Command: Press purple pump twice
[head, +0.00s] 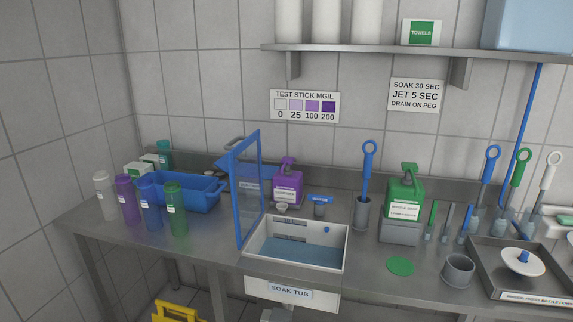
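The purple pump bottle (288,184) stands upright on the steel counter behind the soak tub. Its purple pump head (287,161) is up on top, and a white label is on its front. A small light cup (281,207) sits in front of its base. The blue hinged lid (250,188) of the tub stands raised just left of the bottle. Neither of my grippers shows in the head view.
The soak tub (250,257) holds bluish liquid in front of the pump. A green pump bottle (404,190) and a blue brush (367,165) stand to the right. Several bottles and a blue bin (187,196) stand left. A shelf (400,53) hangs above.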

